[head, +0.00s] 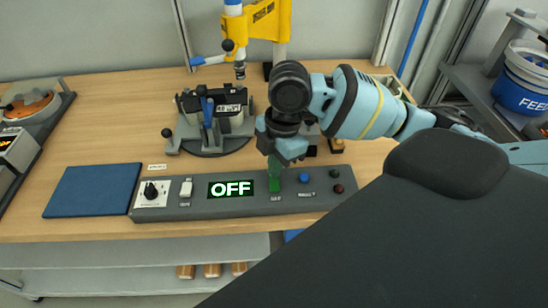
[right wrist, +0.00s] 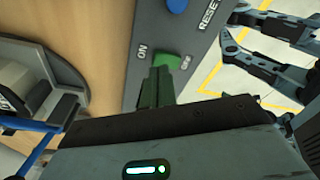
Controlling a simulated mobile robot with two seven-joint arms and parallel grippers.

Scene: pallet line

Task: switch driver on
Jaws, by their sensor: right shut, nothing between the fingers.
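The grey control panel (head: 330,203) lies along the front of the wooden bench, and its display (head: 231,189) reads OFF. A green switch shows in the right wrist view (right wrist: 167,61), beside an ON label. In the head view the gripper largely covers it. My right gripper (head: 274,178) points down at the panel, right of the display. Its green fingers are shut and empty, and in the right wrist view (right wrist: 155,88) they reach the switch's edge. I cannot tell whether they touch it. My left gripper is not identifiable in either view.
The panel also has a black knob (head: 151,190), a white switch (head: 186,188), a blue button (head: 304,178) and a red button (head: 338,189). A blue mat (head: 90,190) lies left. A fixture (head: 213,115) and yellow press (head: 250,22) stand behind the panel.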

